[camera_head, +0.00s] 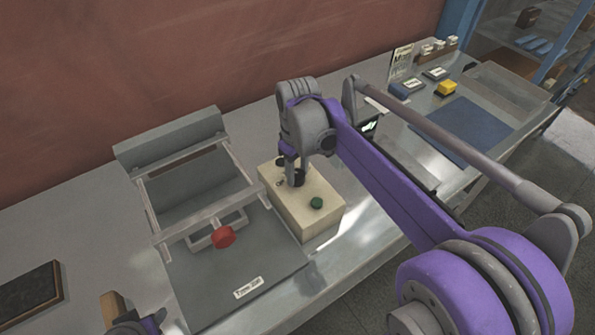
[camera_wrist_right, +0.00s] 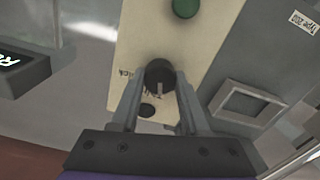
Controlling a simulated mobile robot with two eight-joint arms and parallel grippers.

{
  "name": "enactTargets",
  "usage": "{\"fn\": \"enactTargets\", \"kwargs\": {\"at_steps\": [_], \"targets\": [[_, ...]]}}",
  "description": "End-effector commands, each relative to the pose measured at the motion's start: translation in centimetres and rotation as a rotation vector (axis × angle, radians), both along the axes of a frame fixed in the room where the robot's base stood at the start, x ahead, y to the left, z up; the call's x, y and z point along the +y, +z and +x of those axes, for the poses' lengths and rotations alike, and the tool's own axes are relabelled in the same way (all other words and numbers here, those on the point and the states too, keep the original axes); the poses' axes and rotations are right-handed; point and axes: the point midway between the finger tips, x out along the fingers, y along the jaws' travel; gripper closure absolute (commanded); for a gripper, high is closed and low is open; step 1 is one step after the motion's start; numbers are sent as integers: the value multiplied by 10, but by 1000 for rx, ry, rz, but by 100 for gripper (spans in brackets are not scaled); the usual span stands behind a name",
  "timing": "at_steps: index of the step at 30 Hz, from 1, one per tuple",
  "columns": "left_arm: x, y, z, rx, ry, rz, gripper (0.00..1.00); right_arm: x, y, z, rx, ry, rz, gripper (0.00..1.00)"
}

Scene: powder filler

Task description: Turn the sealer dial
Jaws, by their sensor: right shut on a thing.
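The sealer (camera_head: 188,238) is a grey machine with a lifted frame and a red knob (camera_head: 223,237). A cream control box (camera_head: 321,195) stands against its right side, with a green button (camera_head: 317,202) near the front. My right gripper (camera_wrist_right: 160,85) is over the box, its two fingers on either side of the black dial (camera_wrist_right: 159,73) and shut on it. In the head view the right gripper (camera_head: 295,177) hides much of the dial. A smaller black knob (camera_wrist_right: 147,110) sits beside it.
A dark device with a lit display (camera_wrist_right: 20,65) stands close beside the box. A dark framed tray (camera_head: 30,290) lies at the left. A blue mat (camera_head: 461,126), a yellow block (camera_head: 446,88) and small items are farther right. A red wall rises behind.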

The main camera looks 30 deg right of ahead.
Motion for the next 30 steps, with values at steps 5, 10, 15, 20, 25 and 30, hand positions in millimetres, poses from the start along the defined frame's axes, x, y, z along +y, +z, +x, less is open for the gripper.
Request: {"fn": "enactTargets", "kwargs": {"at_steps": [5, 10, 15, 20, 25, 30], "targets": [[0, -2, -1, 2, 0, 0, 50, 0, 0, 0, 0, -134, -1, 100], [0, -3, -1, 2, 0, 0, 50, 0, 0, 0, 0, -233, -1, 100], [0, -3, -1, 3, 0, 0, 50, 0, 0, 0, 0, -296, -1, 100], [0, -4, -1, 3, 0, 0, 50, 0, 0, 0, -1, -327, -1, 100], [0, -4, -2, 3, 0, 0, 50, 0, 0, 0, -1, -336, 0, 100], [0, -4, -2, 3, 0, 0, 50, 0, 0, 0, -1, -336, 0, 100]]}}
